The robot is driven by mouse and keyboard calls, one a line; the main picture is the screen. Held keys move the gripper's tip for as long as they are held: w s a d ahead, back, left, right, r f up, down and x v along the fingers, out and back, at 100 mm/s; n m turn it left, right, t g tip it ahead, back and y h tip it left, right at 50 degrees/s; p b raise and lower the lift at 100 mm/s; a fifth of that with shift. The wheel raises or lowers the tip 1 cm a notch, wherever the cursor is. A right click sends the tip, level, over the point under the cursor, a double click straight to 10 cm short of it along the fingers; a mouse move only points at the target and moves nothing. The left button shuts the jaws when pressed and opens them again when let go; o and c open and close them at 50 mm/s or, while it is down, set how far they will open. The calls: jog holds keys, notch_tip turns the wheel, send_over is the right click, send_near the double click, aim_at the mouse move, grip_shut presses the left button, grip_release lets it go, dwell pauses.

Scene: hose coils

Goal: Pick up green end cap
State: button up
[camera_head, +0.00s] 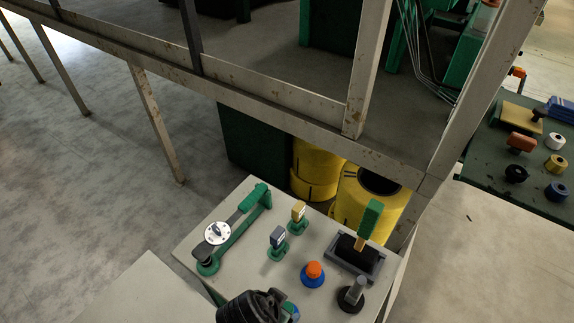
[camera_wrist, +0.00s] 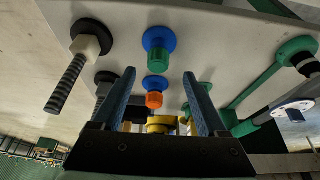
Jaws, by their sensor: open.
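The green end cap (camera_wrist: 157,60) sits on a round blue base (camera_wrist: 158,38) on the pale table top in the wrist view. In the head view only a little green and blue (camera_head: 291,309) shows beside my gripper (camera_head: 258,305), which hides most of it. In the wrist view my gripper (camera_wrist: 159,74) has its two blue-grey fingers spread wide and empty. The cap appears between the fingertip lines, just beyond the tips and apart from them.
An orange cap on a blue base (camera_head: 313,272) stands close by, with a dark lever (camera_head: 352,294) and a green-handled switch (camera_head: 368,220) to the right. Two small green-based fittings (camera_head: 278,240) and a long green lever (camera_head: 236,225) stand left. Metal framing (camera_head: 270,92) and yellow drums (camera_head: 316,168) lie behind.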

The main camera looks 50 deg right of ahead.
aim_at(287, 308)
jog(key=shift+x, duration=1.8)
jog(key=shift+s, duration=0.15)
jog(key=shift+c, duration=0.2)
grip_shut()
